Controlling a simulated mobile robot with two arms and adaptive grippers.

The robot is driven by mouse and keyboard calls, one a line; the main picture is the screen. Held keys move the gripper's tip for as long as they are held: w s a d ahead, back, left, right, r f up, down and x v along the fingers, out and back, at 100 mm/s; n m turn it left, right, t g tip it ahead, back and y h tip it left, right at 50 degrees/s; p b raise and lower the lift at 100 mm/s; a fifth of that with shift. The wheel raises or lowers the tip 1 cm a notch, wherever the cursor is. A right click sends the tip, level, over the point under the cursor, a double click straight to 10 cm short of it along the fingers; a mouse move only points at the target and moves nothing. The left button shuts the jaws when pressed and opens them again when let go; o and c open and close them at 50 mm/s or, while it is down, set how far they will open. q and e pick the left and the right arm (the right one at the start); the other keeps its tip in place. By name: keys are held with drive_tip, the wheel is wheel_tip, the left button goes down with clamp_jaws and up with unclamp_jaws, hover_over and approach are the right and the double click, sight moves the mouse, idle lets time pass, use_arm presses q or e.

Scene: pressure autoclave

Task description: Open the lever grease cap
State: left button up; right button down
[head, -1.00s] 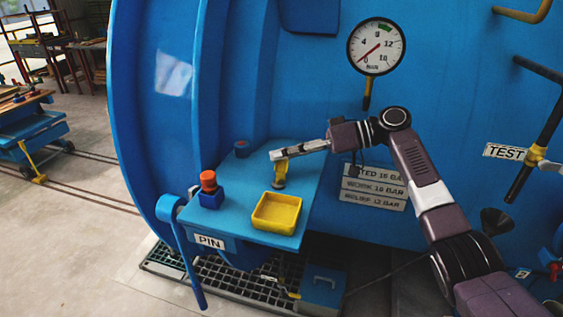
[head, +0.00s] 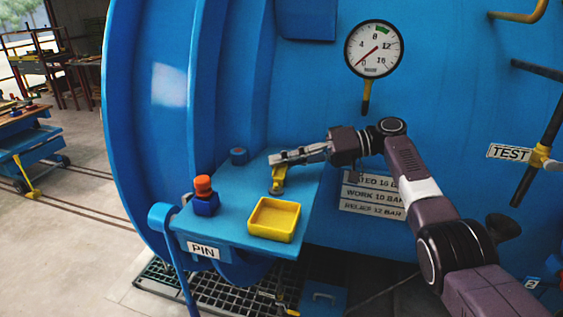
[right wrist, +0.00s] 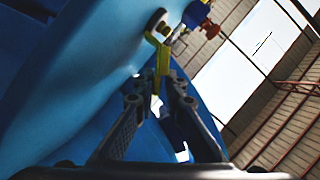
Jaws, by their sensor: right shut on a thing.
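On the blue shelf (head: 222,226) a small yellow piece (head: 278,178) stands upright on a low dark foot. My right gripper (head: 273,160) comes in from the right and is shut on the top of this yellow piece. In the right wrist view a narrow yellow part (right wrist: 155,104) shows between the two fingers. An orange cap on a blue base (head: 205,197) stands at the shelf's left side, apart from the gripper. I cannot tell for sure which of these is the lever grease cap. My left gripper is not in view.
An open, empty yellow tray (head: 274,220) sits at the shelf's front right. A short blue stub (head: 239,156) stands at the back. A blue lever (head: 169,240) hangs beside the PIN label (head: 203,250). The gauge (head: 374,48) is above on the vessel wall.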

drive_tip(key=shift+w+d+f, duration=0.1)
drive_tip(key=shift+f, duration=0.1)
drive_tip(key=c, duration=2.1)
unclamp_jaws()
drive_tip(key=shift+w+d+f, duration=0.1)
drive_tip(key=shift+w, duration=0.05)
drive_tip(key=shift+d+r, duration=0.25)
drive_tip(key=shift+d, duration=0.15)
drive_tip(key=v, duration=0.6)
drive_tip(key=shift+d, duration=0.3)
drive_tip(key=shift+d+f, duration=0.1)
